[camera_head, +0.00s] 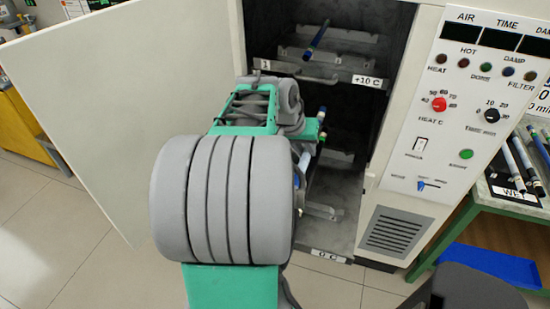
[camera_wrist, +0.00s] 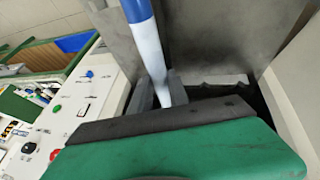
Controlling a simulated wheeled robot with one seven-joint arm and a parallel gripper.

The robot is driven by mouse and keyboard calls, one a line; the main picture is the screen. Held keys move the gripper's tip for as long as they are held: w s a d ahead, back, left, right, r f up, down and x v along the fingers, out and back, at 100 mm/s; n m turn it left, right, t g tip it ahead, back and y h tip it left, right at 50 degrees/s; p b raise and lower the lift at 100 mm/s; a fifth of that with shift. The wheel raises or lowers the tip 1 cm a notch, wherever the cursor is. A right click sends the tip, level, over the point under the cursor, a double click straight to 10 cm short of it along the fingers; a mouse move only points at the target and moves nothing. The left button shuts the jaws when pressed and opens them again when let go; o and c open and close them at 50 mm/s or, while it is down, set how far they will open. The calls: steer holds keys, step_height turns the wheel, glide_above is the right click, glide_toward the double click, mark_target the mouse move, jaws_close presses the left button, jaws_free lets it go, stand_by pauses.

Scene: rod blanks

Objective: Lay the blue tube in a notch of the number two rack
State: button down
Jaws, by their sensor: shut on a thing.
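My gripper (camera_wrist: 163,92) is shut on a white tube with a blue band (camera_wrist: 150,48); the tube runs up out of the wrist view between the two fingers. In the head view my arm reaches into the open cabinet, and my wrist and green links hide the fingers and most of the tube. Blue and white tube parts show just right of my wrist (camera_head: 322,114). A notched metal rack edge (camera_wrist: 218,80) shows beyond the fingers in the wrist view. I see no rack label reading two; whether the tube touches a rack cannot be told.
The upper rack, labelled 1 (camera_head: 285,68), bears another blue tube (camera_head: 317,40). A lower rack piece (camera_head: 325,212) lies near the 0 C label. The cabinet door (camera_head: 110,90) stands open at left. The control panel (camera_head: 470,110) and a green table (camera_head: 490,205) are at right.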

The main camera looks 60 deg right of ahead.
steer(key=w+d+f, duration=0.1)
steer(key=w+f, duration=0.1)
steer(key=w, duration=0.1)
steer(key=w+d+f+p, duration=0.1)
steer(key=w+f, duration=0.2)
steer(key=w+d+f, duration=0.1)
steer(key=w+f, duration=0.1)
steer(key=w, duration=0.1)
steer(key=shift+f+p, duration=0.35)
steer(key=shift+f, duration=0.05)
step_height(320, 180, down, 3)
steer(key=shift+w+d+f+p, duration=0.1)
steer(key=shift+w+f+p, duration=0.1)
steer(key=shift+p, duration=0.4)
steer(key=shift+f, duration=0.1)
steer(key=shift+f+b, duration=0.2)
steer(key=shift+b, duration=0.15)
steer(key=c, duration=1.3)
jaws_free()
steer(key=shift+r, duration=0.15)
steer(key=shift+o, duration=0.2)
